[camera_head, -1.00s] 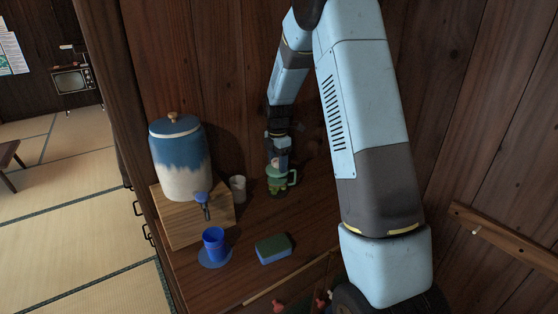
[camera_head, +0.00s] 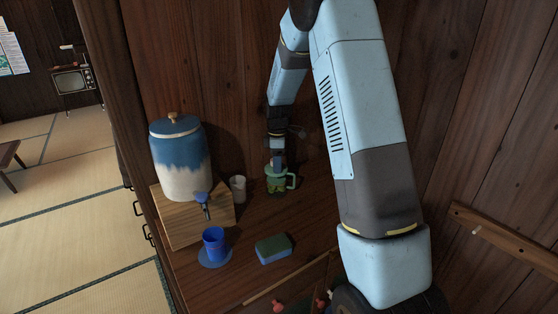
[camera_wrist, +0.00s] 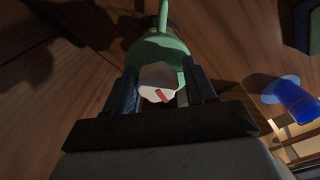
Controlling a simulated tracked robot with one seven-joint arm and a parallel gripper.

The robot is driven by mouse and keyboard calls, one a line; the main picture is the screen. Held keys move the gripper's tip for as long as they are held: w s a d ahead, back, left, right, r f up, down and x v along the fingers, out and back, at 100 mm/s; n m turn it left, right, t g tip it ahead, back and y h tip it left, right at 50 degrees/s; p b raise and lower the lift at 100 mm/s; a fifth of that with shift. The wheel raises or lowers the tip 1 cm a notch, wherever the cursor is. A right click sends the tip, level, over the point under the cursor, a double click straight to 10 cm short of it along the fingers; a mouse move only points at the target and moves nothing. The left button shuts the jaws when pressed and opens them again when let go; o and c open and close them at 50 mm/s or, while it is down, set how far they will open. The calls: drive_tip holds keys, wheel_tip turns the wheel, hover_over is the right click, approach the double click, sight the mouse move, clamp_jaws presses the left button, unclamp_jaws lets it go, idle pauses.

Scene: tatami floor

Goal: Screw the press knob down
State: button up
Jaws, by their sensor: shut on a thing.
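The press is a small green vessel (camera_head: 277,184) with a side handle, standing on the wooden counter near the back wall. In the wrist view its pale green rim (camera_wrist: 152,48) shows beyond the fingers. The press knob (camera_wrist: 157,80) is whitish with a red mark and sits between my two fingers. My gripper (camera_head: 278,160) points down over the press from above and is shut on the knob. It also shows in the wrist view (camera_wrist: 160,92). The finger contact and the knob's lower part are partly hidden.
A blue and white dispenser (camera_head: 181,160) with a tap stands on a wooden block (camera_head: 186,226) to the left. A pale cup (camera_head: 238,189) is close left of the press. A blue cup (camera_head: 213,243) and a sponge (camera_head: 273,248) are nearer the front edge.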

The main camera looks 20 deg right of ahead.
drive_tip(key=m, duration=0.1)
drive_tip(key=f+m, duration=0.1)
drive_tip(key=m, duration=0.1)
drive_tip(key=shift+s+a+f+m, duration=0.1)
drive_tip(key=shift+s+a+m, duration=0.1)
drive_tip(key=shift+m, duration=0.1)
drive_tip(key=shift+c, duration=0.2)
drive_tip(key=m, duration=0.4)
drive_tip(key=shift+c, duration=0.4)
drive_tip(key=m, duration=0.6)
drive_tip(key=shift+d, duration=0.1)
drive_tip(key=o, duration=0.5)
drive_tip(key=shift+o, duration=0.9)
drive_tip(key=shift+w+r, duration=0.2)
drive_tip(key=shift+r, duration=0.65)
drive_tip(key=shift+w+r, duration=0.15)
drive_tip(key=shift+r, duration=3.6)
